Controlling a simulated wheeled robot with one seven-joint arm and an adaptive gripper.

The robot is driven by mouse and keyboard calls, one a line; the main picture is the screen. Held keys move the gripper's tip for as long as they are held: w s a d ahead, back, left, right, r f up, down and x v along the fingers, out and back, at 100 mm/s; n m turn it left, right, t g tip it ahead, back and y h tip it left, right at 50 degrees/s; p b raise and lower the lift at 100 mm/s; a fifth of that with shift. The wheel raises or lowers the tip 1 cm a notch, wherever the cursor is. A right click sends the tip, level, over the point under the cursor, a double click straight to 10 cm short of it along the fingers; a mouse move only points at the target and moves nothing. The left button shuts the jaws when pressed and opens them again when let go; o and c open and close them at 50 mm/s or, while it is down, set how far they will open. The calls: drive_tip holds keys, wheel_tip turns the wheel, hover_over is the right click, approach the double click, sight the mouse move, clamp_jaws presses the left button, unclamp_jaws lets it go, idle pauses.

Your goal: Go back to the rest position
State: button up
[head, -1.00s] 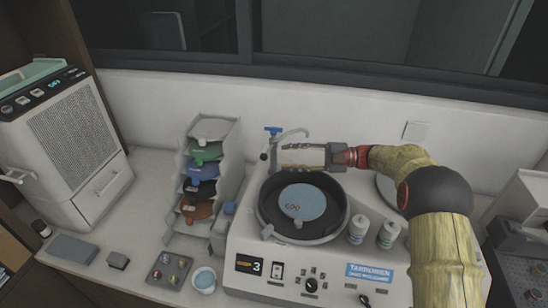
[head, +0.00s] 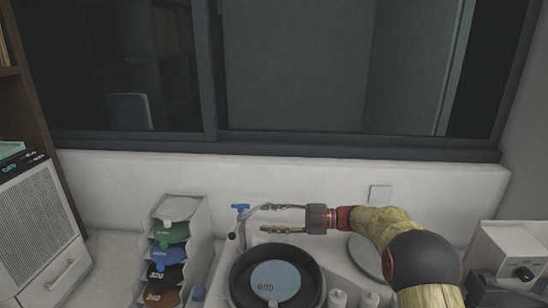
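My gripper (head: 268,218) is in the head view, pointing left. Its two fingers are spread apart with only pale background between them, so it is open and empty. It is above and behind the machine's round dark bowl (head: 240,287), close to the faucet-like spout with a blue handle (head: 240,208). I cannot tell whether the upper finger touches the spout. A light blue disc (head: 276,280) with dark marks lies in the bowl. My arm comes in from the lower right.
A rack with coloured discs (head: 172,232) stands left of the bowl. A white-fronted unit (head: 40,235) is at the far left. A grey machine (head: 508,248) is at the right. A window (head: 300,70) is behind.

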drive_tip(key=w+d+r+m+t+h, duration=0.3)
drive_tip(key=r+m+t, duration=0.25)
drive_tip(key=r, duration=0.25)
drive_tip(key=w+d+r+m+t+h, duration=0.3)
drive_tip(key=w+r+m+t, duration=0.1)
drive_tip(key=r+t, duration=0.35)
drive_tip(key=s+d+r+m+t+h, duration=0.2)
drive_tip(key=s+d+r+m+h, duration=0.2)
drive_tip(key=s+d+m+h, duration=0.8)
drive_tip(key=s+d+f+m+g+h, duration=0.1)
drive_tip(key=s+d+f+m+g, duration=0.1)
drive_tip(key=s+d+f, duration=0.3)
drive_tip(key=s+d+f+m+g, duration=0.1)
drive_tip(key=s+f+m+g, duration=0.15)
drive_tip(key=s, duration=0.45)
drive_tip(key=s+a+f+m+g, duration=0.1)
drive_tip(key=s+f, duration=0.3)
drive_tip(key=s, duration=0.4)
drive_tip(key=s+a+f+m+g, duration=0.1)
drive_tip(key=s+f+g, duration=0.1)
drive_tip(key=s+f, duration=0.3)
drive_tip(key=s+a+f+m+g+y+b, duration=0.1)
drive_tip(key=s+f, duration=0.3)
drive_tip(key=s, duration=0.7)
drive_tip(key=shift+s+a+f+g, duration=0.15)
drive_tip(key=shift+a+f+g, duration=0.2)
drive_tip(key=shift+g, duration=0.4)
drive_tip(key=shift+c, duration=0.5)
